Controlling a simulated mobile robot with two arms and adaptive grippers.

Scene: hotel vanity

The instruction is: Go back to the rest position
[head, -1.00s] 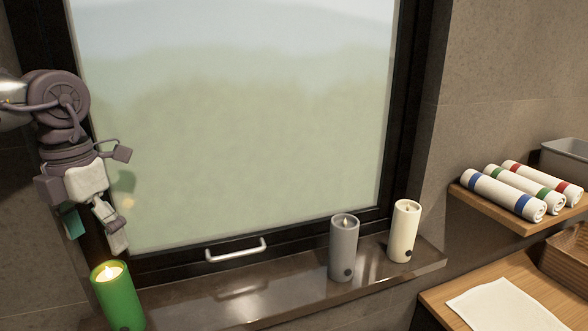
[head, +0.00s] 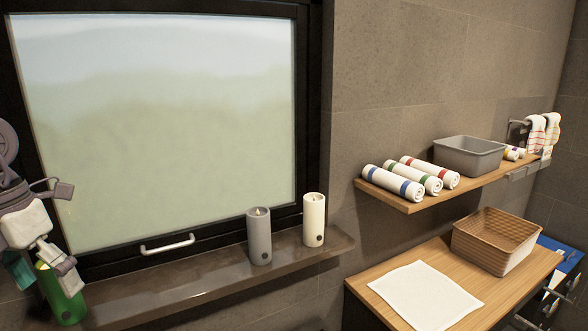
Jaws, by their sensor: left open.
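My left gripper (head: 42,268) is at the left edge of the head view, pointing down, open and empty. It appears in front of the green candle (head: 66,303) and covers part of it; I cannot tell how far apart they are. The green candle stands at the left end of the window sill (head: 165,292). A grey candle (head: 259,238) and a cream candle (head: 314,218) stand upright on the right part of the sill. My right gripper is not in view.
A wooden shelf (head: 408,206) holds rolled towels (head: 412,176) and a grey bin (head: 468,156). Below, a wooden counter (head: 375,305) bears a white cloth (head: 424,293) and a wicker basket (head: 494,243). The window handle (head: 168,244) sticks out above the sill.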

